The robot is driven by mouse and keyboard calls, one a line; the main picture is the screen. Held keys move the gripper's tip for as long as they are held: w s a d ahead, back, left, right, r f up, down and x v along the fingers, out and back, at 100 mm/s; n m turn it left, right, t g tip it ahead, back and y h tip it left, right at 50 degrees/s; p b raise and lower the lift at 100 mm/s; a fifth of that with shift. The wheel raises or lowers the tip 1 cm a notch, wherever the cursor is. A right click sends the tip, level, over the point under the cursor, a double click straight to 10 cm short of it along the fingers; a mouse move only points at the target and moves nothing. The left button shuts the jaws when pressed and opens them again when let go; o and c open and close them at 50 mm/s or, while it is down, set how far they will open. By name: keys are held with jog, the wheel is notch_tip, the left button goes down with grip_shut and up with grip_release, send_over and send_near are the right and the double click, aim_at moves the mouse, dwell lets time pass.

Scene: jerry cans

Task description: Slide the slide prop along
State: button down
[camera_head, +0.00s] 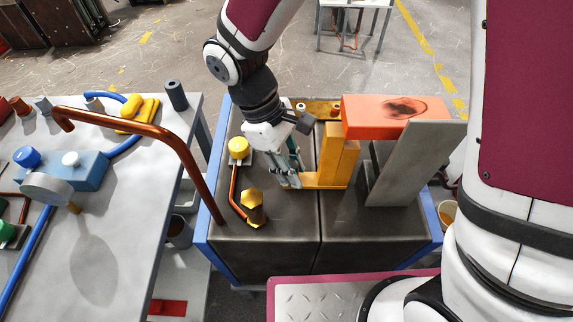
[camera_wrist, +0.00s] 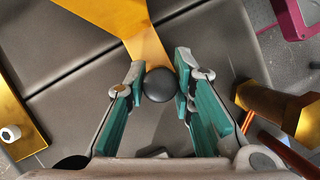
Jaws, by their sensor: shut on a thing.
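The slide prop appears to be the yellow L-shaped piece (camera_head: 338,155) on the dark bench top. Its upright part stands beside a grey slanted stand, and its low arm reaches left to my gripper (camera_head: 288,180). In the wrist view, the yellow bar (camera_wrist: 141,38) ends in a round black knob (camera_wrist: 160,85). My gripper (camera_wrist: 160,78) has its teal-padded fingers on both sides of this knob and is shut on it. In the head view the knob is hidden by the fingers.
An orange-red block (camera_head: 380,116) with a dark smudge lies on top of the grey stand (camera_head: 408,165). Left of my gripper are a yellow knob (camera_head: 238,148), a copper pipe and a brass hex fitting (camera_head: 255,206). The bench's front top is mostly clear.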

jog(key=d, duration=0.2)
jog(key=shift+d, duration=0.3)
jog(key=c, duration=1.4)
grip_release()
jog(key=shift+o, duration=0.2)
jog(key=v, duration=1.2)
jog(key=shift+s, duration=0.1)
